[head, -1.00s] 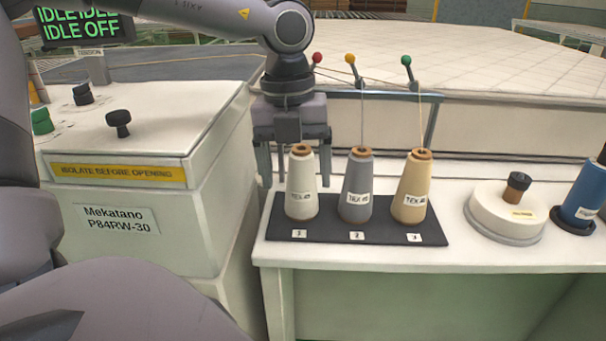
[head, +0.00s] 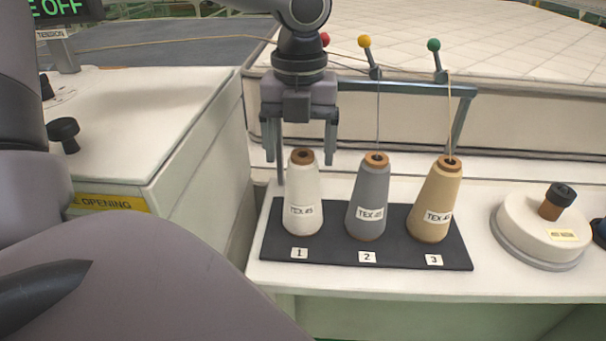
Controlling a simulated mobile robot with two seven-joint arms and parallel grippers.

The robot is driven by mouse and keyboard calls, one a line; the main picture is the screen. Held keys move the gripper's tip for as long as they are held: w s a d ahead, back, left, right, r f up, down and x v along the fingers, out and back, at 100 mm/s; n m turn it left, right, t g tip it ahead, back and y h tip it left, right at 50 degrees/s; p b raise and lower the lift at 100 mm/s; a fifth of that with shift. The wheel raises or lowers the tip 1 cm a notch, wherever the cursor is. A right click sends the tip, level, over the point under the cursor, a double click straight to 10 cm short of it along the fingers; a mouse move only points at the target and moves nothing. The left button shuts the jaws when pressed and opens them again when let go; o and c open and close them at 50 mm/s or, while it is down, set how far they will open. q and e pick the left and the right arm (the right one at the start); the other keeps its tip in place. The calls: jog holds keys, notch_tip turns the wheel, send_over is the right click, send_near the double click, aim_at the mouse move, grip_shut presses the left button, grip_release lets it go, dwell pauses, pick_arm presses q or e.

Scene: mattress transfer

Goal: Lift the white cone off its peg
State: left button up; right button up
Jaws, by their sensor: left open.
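The white cone (head: 303,196) stands upright at position 1 on the black mat (head: 332,256), the leftmost of three cones. Its brown top with a dark hole shows, and no thread runs up from it. My left gripper (head: 300,158) points down with its two fingers apart, above or just behind the cone's top. It is open and empty, and I cannot tell whether a finger touches the cone. The peg is hidden inside the cone. My right gripper is not in view.
A grey cone (head: 367,203) and a tan cone (head: 438,204) stand to the right, each with a thread rising to the grey rail (head: 415,88). A round white lidded device (head: 541,229) is further right. A white cabinet (head: 150,120) stands left.

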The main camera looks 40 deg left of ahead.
aim_at(303, 173)
pick_arm(q)
notch_tip(303, 173, down, 5)
jog(key=shift+w+d+f, duration=0.1)
jog(key=shift+w+f, duration=0.05)
grip_shut()
